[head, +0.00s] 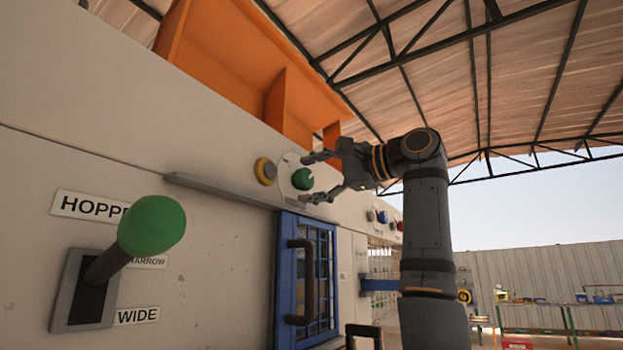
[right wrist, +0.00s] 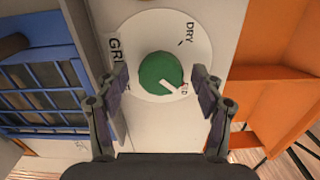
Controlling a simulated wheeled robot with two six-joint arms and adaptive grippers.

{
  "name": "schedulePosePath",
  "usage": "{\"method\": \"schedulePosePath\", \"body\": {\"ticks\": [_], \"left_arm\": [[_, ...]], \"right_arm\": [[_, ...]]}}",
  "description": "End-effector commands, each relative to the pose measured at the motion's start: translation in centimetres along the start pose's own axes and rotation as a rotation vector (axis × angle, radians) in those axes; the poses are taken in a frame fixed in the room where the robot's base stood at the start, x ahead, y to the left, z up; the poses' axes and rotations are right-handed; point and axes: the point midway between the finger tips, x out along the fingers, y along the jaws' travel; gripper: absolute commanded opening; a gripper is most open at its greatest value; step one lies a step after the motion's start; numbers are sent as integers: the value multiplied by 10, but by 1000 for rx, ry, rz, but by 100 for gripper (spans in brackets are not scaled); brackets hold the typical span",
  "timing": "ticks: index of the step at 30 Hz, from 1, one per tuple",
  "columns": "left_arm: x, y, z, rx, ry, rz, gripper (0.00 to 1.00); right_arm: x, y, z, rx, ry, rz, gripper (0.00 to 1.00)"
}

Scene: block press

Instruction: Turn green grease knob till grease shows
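The green grease knob (head: 303,179) sits on a round white dial plate on the machine's panel. In the right wrist view the knob (right wrist: 161,73) has a white pointer mark toward the lower right. The dial (right wrist: 190,50) bears the word DRY and partly hidden lettering. My right gripper (head: 318,177) is open in front of the knob. In the right wrist view its fingertips (right wrist: 162,78) are spread on either side of the knob, with gaps between. I cannot tell how deep they reach. No grease is visible. My left gripper is not in view.
A yellow knob (head: 265,171) is left of the dial. A ledge (head: 220,190) runs below, above a blue barred door (head: 305,275) with a dark handle. A green-balled hopper lever (head: 150,225) stands out at left. The orange hopper (head: 235,60) rises above.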

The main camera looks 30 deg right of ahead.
Motion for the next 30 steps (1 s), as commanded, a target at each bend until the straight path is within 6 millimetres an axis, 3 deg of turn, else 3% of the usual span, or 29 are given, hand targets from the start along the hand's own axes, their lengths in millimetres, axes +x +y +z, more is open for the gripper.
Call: {"method": "schedulePosePath", "body": {"ticks": [8, 21, 25, 30], "left_arm": [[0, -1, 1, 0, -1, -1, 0], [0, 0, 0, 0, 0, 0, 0], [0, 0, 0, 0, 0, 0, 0], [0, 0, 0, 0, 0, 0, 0]], "right_arm": [[-8, -1, -1, -1, 2, -4, 68], [-102, -1, -1, -1, 2, -3, 68], [-117, 0, 0, 0, 1, -2, 68], [-121, 0, 0, 0, 0, -1, 68]]}}
